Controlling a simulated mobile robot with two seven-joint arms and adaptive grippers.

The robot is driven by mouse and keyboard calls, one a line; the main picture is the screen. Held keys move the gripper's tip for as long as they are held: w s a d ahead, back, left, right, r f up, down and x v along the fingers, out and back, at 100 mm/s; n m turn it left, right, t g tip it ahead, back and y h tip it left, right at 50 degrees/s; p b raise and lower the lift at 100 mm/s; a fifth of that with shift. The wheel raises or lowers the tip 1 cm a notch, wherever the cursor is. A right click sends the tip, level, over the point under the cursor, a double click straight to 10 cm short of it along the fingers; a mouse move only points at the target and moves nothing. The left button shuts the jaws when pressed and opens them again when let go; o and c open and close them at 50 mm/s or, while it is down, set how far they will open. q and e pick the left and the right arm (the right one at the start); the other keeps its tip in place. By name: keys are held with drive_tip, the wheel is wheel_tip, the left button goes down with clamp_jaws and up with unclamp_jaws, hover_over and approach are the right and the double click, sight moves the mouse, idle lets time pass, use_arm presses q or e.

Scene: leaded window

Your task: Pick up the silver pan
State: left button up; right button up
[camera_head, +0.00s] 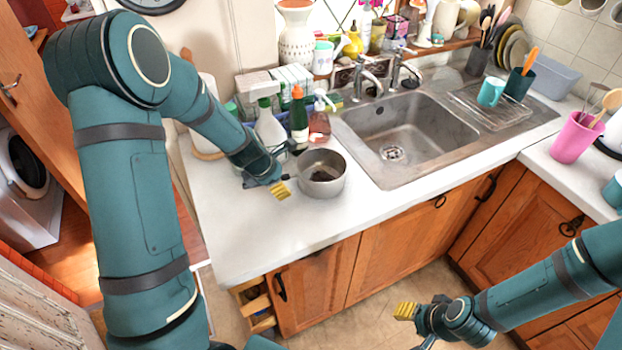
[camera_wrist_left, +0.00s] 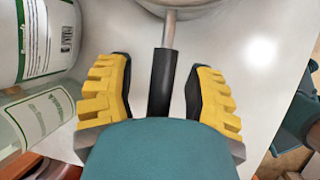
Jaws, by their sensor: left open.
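The silver pan (camera_head: 322,175) stands on the white countertop, left of the sink. Its body shows at the top edge of the left wrist view (camera_wrist_left: 178,8), with its black handle (camera_wrist_left: 162,85) pointing towards my left gripper. My left gripper (camera_wrist_left: 163,80) is open, with one yellow-padded finger on each side of the handle and a visible gap on both sides. In the head view my left gripper (camera_head: 277,181) is just left of the pan, and the handle is mostly hidden. My right gripper (camera_head: 415,325) is empty in front of the lower cabinets, its fingers apart.
A spray bottle (camera_head: 268,128), a green bottle with an orange cap (camera_head: 298,118) and a soap dispenser (camera_head: 320,122) stand close behind the pan. The sink (camera_head: 410,130) is to its right. The counter in front of the pan (camera_head: 260,235) is clear.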

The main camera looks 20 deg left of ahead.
use_arm(q)
clamp_jaws()
drive_tip(key=shift+r, duration=0.1)
idle(0.3)
